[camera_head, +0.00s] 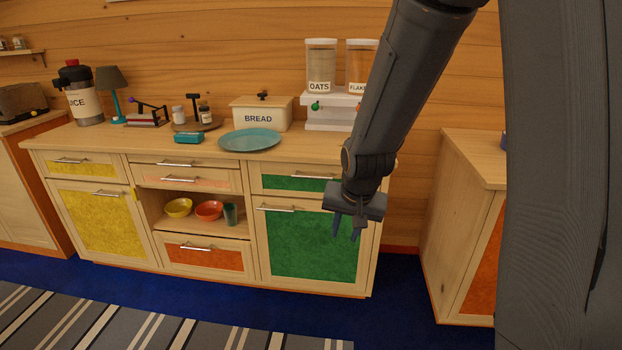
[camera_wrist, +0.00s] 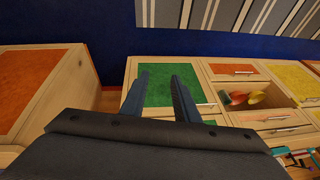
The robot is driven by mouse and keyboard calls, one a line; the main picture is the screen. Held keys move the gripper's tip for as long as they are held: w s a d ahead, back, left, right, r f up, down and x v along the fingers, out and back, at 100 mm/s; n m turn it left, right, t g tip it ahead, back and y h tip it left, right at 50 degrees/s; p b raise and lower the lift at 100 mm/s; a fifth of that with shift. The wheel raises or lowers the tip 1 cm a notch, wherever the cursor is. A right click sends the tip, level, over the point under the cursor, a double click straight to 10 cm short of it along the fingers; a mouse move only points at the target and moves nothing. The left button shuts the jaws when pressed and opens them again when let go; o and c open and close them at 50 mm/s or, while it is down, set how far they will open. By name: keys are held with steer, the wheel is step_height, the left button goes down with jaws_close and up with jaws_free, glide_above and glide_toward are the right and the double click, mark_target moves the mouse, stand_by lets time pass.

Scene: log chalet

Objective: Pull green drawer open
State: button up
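The green drawer (camera_head: 285,183) is the upper right drawer of the wooden cabinet, with a horizontal metal handle (camera_head: 308,176). It looks shut. Its right end is hidden behind my arm in the head view. Below it is a larger green door (camera_head: 310,245) with its own handle (camera_head: 277,208). My gripper (camera_head: 345,234) hangs in front of the right side of the green door, lower than the drawer handle. In the wrist view my gripper (camera_wrist: 160,78) has its fingers apart and nothing between them, with the green door (camera_wrist: 165,92) beyond. The drawer there is mostly hidden behind my gripper.
The countertop holds a teal plate (camera_head: 250,139), a bread box (camera_head: 262,115) and a cereal dispenser (camera_head: 332,110). An open shelf (camera_head: 190,222) with bowls is left of the green door. Another cabinet (camera_head: 460,215) stands at right.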

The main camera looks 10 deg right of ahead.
steer(key=w+f+m+t+b, duration=0.1)
steer(key=w+f+m+t, duration=0.15)
steer(key=w, duration=0.95)
steer(key=w+f+m+t, duration=0.2)
steer(key=w+m+t, duration=0.2)
steer(key=w, duration=0.7)
steer(key=m+t+y+b, duration=0.1)
steer(key=m+t+b, duration=0.1)
steer(key=m+t, duration=0.4)
glide_toward(311, 177)
steer(key=w, duration=0.3)
steer(key=shift+m+g, duration=0.35)
steer(key=shift+w+a+f+p, duration=0.1)
steer(key=shift+w+f, duration=0.15)
steer(key=shift+w, duration=1)
steer(key=shift+w+a+f+p, duration=0.15)
steer(key=shift+w+f, duration=0.05)
steer(key=shift+w, duration=1.05)
steer(key=shift+w+a+f+p, duration=0.1)
steer(key=shift+w+f, duration=0.15)
steer(key=shift+w, duration=1)
jaws_close()
